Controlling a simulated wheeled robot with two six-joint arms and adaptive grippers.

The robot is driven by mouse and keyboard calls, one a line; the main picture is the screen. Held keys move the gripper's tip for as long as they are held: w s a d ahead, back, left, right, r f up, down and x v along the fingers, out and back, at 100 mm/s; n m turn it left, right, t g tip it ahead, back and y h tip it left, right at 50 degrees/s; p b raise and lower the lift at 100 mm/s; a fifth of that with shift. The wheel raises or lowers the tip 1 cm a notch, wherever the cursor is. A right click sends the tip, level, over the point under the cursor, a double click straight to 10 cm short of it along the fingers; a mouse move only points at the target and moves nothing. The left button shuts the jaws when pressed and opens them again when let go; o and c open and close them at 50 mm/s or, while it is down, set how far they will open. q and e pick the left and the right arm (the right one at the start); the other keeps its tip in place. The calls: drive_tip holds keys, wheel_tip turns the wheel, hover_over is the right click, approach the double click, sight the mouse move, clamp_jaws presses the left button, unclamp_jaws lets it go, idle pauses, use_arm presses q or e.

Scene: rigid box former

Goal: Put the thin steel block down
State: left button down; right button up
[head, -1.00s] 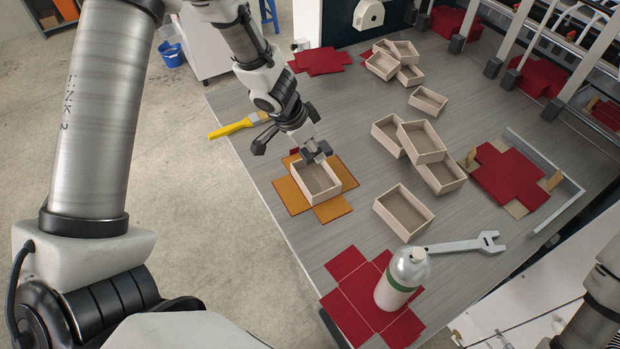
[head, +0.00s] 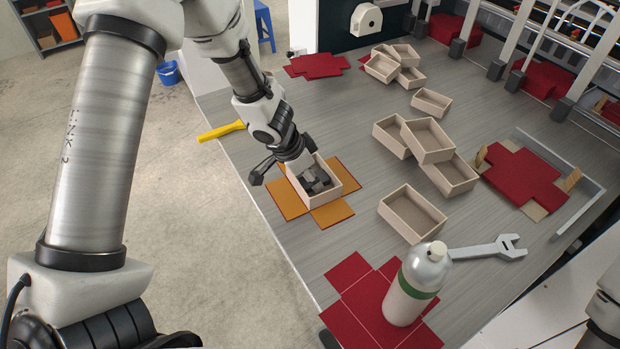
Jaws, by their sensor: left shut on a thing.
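The thin steel block (head: 313,182) is a small grey piece, mostly hidden by the fingers. My left gripper (head: 311,177) is shut on it and holds it down inside an open, pale box (head: 334,191). The box sits on an orange cross-shaped sheet (head: 332,214) near the table's left edge. I cannot tell whether the block touches the box floor. Only a link of my right arm shows at the lower right; its gripper is out of view.
A steel-coloured bottle (head: 409,290) stands on a red sheet (head: 353,275) at the front. A wrench (head: 485,249) lies behind it. Several pale empty boxes (head: 412,212) lie to the right. A yellow-handled brush (head: 222,131) lies at the left edge.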

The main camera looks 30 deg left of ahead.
use_arm(q)
drive_tip(key=c, duration=0.7)
unclamp_jaws()
drive_tip(key=shift+f, duration=0.1)
drive_tip(key=shift+o, duration=0.2)
drive_tip(key=shift+r, duration=0.25)
drive_tip(key=p+v, duration=0.8)
drive_tip(key=v, duration=0.4)
drive_tip(key=shift+p, duration=0.4)
drive_tip(key=shift+d+f, duration=0.1)
drive_tip(key=shift+d, duration=0.05)
